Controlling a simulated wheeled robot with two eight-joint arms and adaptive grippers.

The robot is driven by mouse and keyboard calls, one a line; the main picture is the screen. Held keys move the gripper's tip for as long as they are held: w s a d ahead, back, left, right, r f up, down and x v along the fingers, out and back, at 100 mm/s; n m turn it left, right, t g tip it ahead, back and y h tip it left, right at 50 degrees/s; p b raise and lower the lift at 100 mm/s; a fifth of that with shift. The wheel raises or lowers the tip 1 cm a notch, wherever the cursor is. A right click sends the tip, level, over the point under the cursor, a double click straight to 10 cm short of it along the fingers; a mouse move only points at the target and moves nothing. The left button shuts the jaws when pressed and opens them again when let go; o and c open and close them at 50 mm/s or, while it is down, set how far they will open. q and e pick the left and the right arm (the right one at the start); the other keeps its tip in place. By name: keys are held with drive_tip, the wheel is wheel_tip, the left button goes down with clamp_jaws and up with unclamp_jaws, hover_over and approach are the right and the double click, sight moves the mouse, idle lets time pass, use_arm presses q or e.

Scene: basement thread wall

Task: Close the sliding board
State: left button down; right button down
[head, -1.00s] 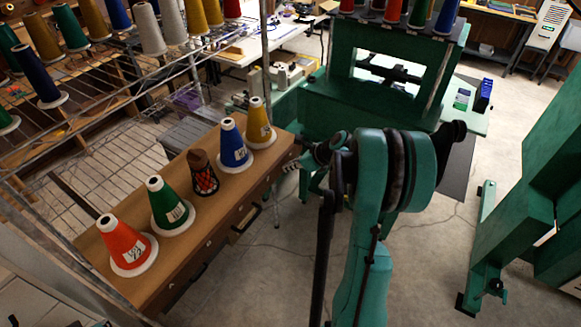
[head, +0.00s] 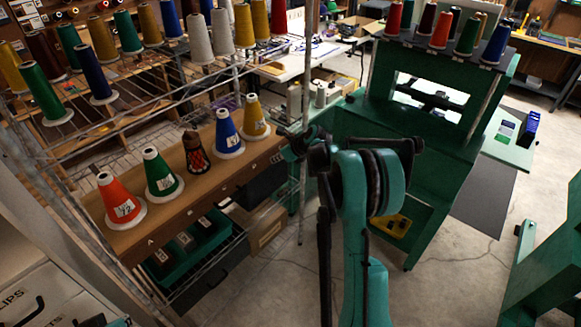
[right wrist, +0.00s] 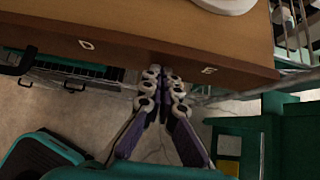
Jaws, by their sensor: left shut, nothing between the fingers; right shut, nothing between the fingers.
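The sliding board (head: 150,226) is a long brown wooden shelf on a wire rack, carrying several thread cones, with letters along its front edge. The board also fills the top of the right wrist view (right wrist: 130,28). My right gripper (head: 282,136) is shut and empty at the right end of the board's front edge. In the right wrist view my right gripper's fingertips (right wrist: 161,74) are together at the front edge between the letters D and E, seemingly against it. A dark and teal piece at the bottom left of the head view appears to be my left gripper (head: 100,321), mostly cut off.
Green bins (head: 195,246) and a cardboard box (head: 266,228) sit below the board. A green machine stand (head: 400,150) stands right of the arm. More cones (head: 205,45) fill the rack above. Open floor (head: 400,285) lies at front right.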

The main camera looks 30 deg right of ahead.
sight(270, 151)
drive_tip(key=w, duration=0.2)
drive_tip(key=w+a, duration=0.1)
drive_tip(key=shift+w+a, duration=0.15)
drive_tip(key=shift+w, duration=0.2)
use_arm(q)
drive_tip(key=shift+s+r, duration=0.1)
use_arm(e)
drive_tip(key=shift+r, duration=0.1)
drive_tip(key=shift+w+r, duration=0.1)
